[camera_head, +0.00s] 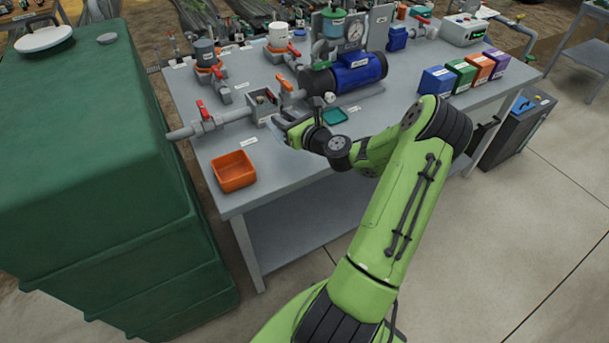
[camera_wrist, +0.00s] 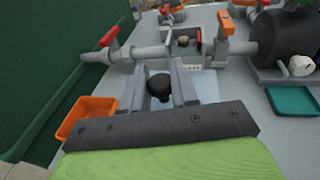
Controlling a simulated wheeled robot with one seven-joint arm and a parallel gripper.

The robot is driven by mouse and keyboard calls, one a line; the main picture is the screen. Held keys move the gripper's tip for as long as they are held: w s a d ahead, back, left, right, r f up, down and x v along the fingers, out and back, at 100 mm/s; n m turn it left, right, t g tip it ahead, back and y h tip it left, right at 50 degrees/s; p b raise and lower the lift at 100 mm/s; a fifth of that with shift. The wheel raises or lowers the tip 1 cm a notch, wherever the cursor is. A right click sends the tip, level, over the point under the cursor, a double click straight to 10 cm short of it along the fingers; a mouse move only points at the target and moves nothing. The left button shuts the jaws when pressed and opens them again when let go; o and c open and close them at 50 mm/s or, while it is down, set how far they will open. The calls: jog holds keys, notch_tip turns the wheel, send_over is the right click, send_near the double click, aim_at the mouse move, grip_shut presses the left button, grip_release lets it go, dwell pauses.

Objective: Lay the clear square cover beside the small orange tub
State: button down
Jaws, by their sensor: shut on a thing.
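The clear square cover (camera_wrist: 208,86) is a see-through pane with a black knob, seen in the wrist view. My gripper (camera_wrist: 160,78) is shut on it, with the knob between the two fingers. In the head view my gripper (camera_head: 292,127) is over the near part of the bench, and the cover (camera_head: 278,131) shows only as a faint pale edge. The small orange tub (camera_head: 234,171) is an open square tray at the bench's near left corner. It also shows left of my gripper in the wrist view (camera_wrist: 84,117). The tub looks empty.
A grey open box (camera_head: 262,107) in the pipe line, with red-handled valve (camera_head: 205,112), lies just beyond my gripper. A teal tray (camera_head: 335,116) and blue pump (camera_head: 358,73) stand to the right. Bare bench lies right of the tub. A green tank (camera_head: 90,150) borders the left.

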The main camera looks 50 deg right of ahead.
aim_at(288, 156)
jog(key=f+b, duration=0.1)
jog(key=f, duration=0.2)
jog(key=f+b, duration=0.2)
jog(key=f, duration=0.2)
jog(key=f+b, duration=0.1)
jog(key=f, duration=0.2)
jog(key=shift+d+f+b, duration=0.25)
jog(key=shift+f+b, duration=0.15)
jog(key=shift+r, duration=0.15)
jog(key=c, duration=1.3)
grip_release()
jog(key=o, duration=0.4)
jog(key=shift+o, duration=0.2)
